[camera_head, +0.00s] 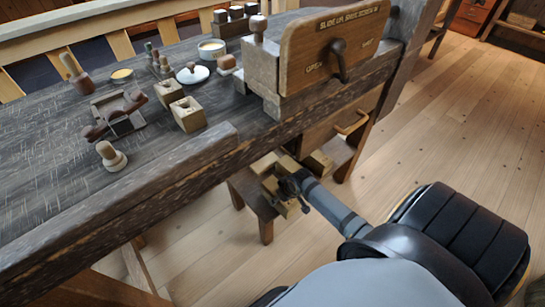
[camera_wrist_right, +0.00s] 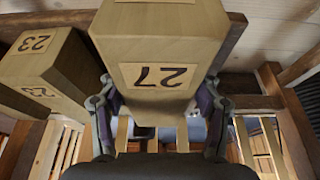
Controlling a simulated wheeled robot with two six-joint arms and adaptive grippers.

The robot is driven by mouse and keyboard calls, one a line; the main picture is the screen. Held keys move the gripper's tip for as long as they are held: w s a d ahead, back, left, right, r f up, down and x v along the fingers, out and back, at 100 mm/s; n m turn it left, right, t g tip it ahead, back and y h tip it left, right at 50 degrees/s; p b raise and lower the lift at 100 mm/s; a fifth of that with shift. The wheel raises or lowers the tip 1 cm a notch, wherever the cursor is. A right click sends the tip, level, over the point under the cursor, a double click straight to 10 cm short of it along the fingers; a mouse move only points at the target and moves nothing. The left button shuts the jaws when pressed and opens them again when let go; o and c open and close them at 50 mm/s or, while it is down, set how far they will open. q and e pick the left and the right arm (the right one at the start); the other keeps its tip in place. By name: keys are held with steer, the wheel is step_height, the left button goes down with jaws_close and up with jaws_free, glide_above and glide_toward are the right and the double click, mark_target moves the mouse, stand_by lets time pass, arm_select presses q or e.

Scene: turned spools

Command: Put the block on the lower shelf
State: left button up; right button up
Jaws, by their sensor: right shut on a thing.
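My right gripper (camera_head: 288,186) reaches in under the bench's front edge, by a low dark wooden shelf (camera_head: 246,188). In the right wrist view the right gripper (camera_wrist_right: 160,100) is shut on a pale wooden block marked 27 (camera_wrist_right: 160,50), with a finger on each side. A second block, marked 23 (camera_wrist_right: 42,65), stands close on the left in that view. In the head view several pale blocks cluster around the gripper, one on the right (camera_head: 318,162). I cannot tell there which is the held one, or whether it touches the shelf. My left gripper is not in view.
The workbench (camera_head: 60,150) overhangs the shelf, with a drawer and handle (camera_head: 352,124) on the right. The plank floor on the right is clear.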

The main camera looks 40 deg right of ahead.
mark_target(272, 185)
steer(key=shift+w+a, duration=0.1)
steer(key=shift+w, duration=1.15)
steer(key=w+b, duration=0.2)
steer(key=w, duration=0.1)
steer(key=shift+w+a+f, duration=0.1)
steer(key=shift+w+a, duration=0.1)
steer(key=shift+f, duration=0.65)
steer(key=shift+s+f, duration=0.1)
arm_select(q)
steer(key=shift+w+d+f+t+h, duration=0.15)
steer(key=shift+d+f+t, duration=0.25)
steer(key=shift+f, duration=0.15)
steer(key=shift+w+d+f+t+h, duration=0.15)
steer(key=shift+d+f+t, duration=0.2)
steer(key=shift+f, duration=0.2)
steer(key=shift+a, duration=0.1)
arm_select(e)
steer(key=o, duration=1.4)
